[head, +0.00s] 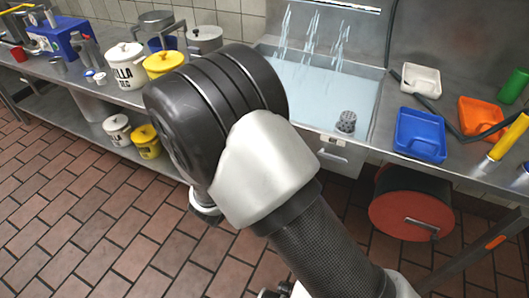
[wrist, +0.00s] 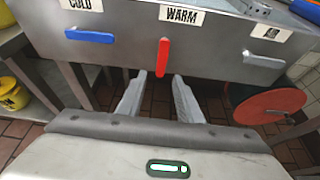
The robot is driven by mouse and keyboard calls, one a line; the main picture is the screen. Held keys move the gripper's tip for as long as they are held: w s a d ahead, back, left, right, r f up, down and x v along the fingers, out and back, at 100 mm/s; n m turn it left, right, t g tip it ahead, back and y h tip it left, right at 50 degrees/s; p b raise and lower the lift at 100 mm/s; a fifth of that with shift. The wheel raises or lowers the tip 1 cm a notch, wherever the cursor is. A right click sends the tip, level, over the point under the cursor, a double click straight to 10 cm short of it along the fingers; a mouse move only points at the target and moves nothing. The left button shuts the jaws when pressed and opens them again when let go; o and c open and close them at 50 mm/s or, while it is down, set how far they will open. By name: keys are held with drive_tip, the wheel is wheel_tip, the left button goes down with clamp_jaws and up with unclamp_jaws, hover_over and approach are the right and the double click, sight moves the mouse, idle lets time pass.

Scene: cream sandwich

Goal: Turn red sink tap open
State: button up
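The red sink tap (wrist: 163,57) is a short upright handle on the sink's front panel, under a WARM label, in the wrist view. It points downward. My gripper (wrist: 159,78) is open, with one finger on each side of the lower end of the red tap in the picture. Nothing shows held between the fingers, and I cannot tell whether they touch the tap. In the head view my arm hides the red tap and the gripper. The sink (head: 318,90) shows there with several streams falling into pale blue water.
A blue handle (wrist: 90,37) under COLD is to the left, and a grey handle (wrist: 264,59) to the right. The tiled floor at left is clear.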

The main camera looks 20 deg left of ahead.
drive_tip(key=p+v, duration=0.1)
drive_tip(key=v, duration=1.1)
drive_tip(key=shift+p, duration=0.3)
drive_tip(key=w+d+r+m+g+h, duration=0.3)
drive_tip(key=d+r+m, duration=0.35)
drive_tip(key=d, duration=0.45)
drive_tip(key=w+d+r+m+g+h, duration=0.25)
drive_tip(key=w+d+r+m, duration=0.35)
drive_tip(key=d, duration=0.5)
drive_tip(key=s+d+r+m+g+y, duration=0.1)
drive_tip(key=s+d+r+m+g, duration=0.15)
drive_tip(key=s+d+m, duration=0.35)
drive_tip(key=s+d+r+m+g+y, duration=0.1)
drive_tip(key=s+d+r+m+g, duration=0.2)
drive_tip(key=d+m, duration=0.55)
drive_tip(key=s+d+r+m+t+y, duration=0.2)
drive_tip(key=s+r+m+t+y, duration=0.15)
drive_tip(key=s+r+m, duration=0.35)
wheel_tip(320, 180, up, 18)
drive_tip(key=w+m+p, duration=0.1)
drive_tip(key=p, duration=1.8)
drive_tip(key=shift+p, duration=0.4)
